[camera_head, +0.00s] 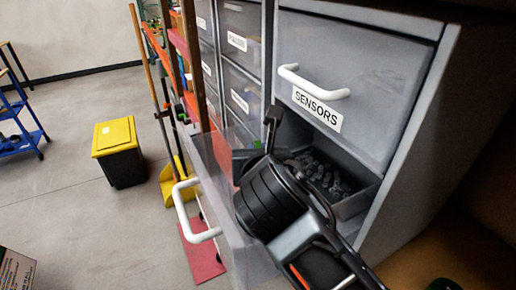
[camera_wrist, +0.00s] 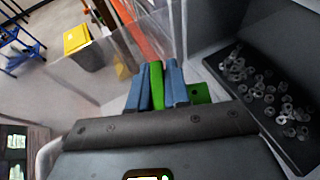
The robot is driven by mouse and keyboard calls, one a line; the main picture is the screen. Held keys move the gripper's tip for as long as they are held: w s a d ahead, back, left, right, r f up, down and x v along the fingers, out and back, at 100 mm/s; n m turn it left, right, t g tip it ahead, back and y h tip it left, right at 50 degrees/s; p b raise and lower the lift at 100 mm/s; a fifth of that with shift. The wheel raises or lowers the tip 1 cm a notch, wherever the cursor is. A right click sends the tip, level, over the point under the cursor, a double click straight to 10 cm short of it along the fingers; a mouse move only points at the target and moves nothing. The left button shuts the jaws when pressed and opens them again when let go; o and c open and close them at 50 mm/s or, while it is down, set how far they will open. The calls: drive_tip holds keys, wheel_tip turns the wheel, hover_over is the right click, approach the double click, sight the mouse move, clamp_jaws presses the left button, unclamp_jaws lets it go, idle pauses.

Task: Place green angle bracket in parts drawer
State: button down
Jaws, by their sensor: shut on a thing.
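The green angle bracket (camera_wrist: 200,93) is held in my gripper (camera_wrist: 157,88), whose blue fingers close on both sides of it. One flange stands up between the fingers and another with a hole sticks out to the right. In the head view only a small bit of the bracket (camera_head: 258,145) shows past my dark wrist. An open drawer (camera_head: 229,205) with a clear front and white handle lies around and below my gripper. The bracket appears to be over or just inside the drawer; its exact height is unclear. My wrist hides much of the drawer's inside.
A dark compartment with several small metal parts (camera_wrist: 262,92) lies right of my gripper. The closed SENSORS drawer (camera_head: 350,85) is above the open one. More closed drawers (camera_head: 240,60) stand to the left. A yellow-lidded bin (camera_head: 115,135) stands on open floor.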

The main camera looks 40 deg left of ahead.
drive_tip(key=shift+f, duration=0.4)
drive_tip(key=shift+f+b, duration=0.25)
drive_tip(key=shift+b, duration=0.1)
drive_tip(key=c, duration=1.1)
unclamp_jaws()
drive_tip(key=shift+f, duration=0.1)
drive_tip(key=shift+r+p, duration=0.4)
drive_tip(key=shift+r, duration=0.25)
drive_tip(key=b+v, duration=0.1)
drive_tip(key=v, duration=0.6)
drive_tip(key=shift+s+d+r+b, duration=0.15)
drive_tip(key=shift+r+b, duration=0.05)
drive_tip(key=shift+b, duration=0.2)
